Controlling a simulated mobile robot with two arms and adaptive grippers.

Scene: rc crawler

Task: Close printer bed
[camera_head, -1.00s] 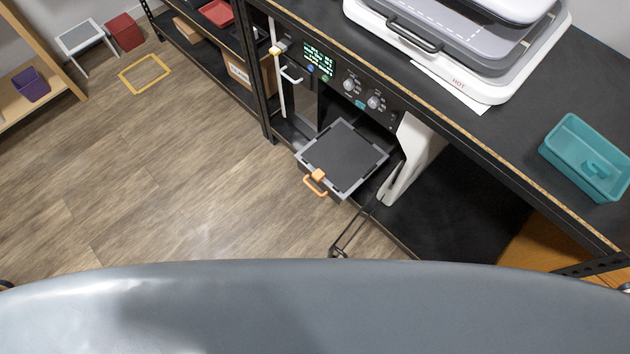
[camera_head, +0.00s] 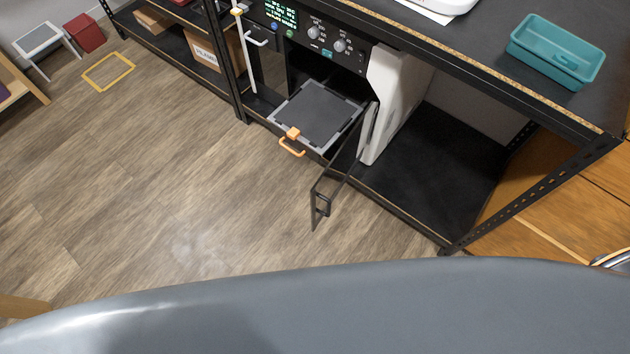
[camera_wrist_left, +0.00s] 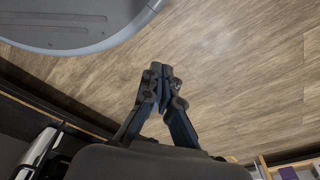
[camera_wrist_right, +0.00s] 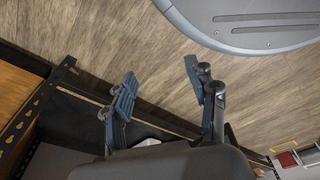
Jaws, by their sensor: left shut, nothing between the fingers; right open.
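The printer bed (camera_head: 316,114) is a dark square plate in a light grey frame, slid out of the printer on the lower shelf in the head view. An orange handle (camera_head: 292,144) is on its front edge. The printer's dark see-through door (camera_head: 338,180) stands swung open to the right of the bed, with a black handle. My left gripper (camera_wrist_left: 162,82) is shut and empty above the floor in the left wrist view. My right gripper (camera_wrist_right: 160,80) is open and empty in the right wrist view. Neither gripper shows in the head view, and both are away from the bed.
The printer's control panel (camera_head: 305,25) is under the black worktop. A teal tray (camera_head: 525,62) sits on the worktop. The lower shelf (camera_head: 440,165) right of the printer is bare, with a slotted black post (camera_head: 540,195) at its end. The wooden floor in front is clear.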

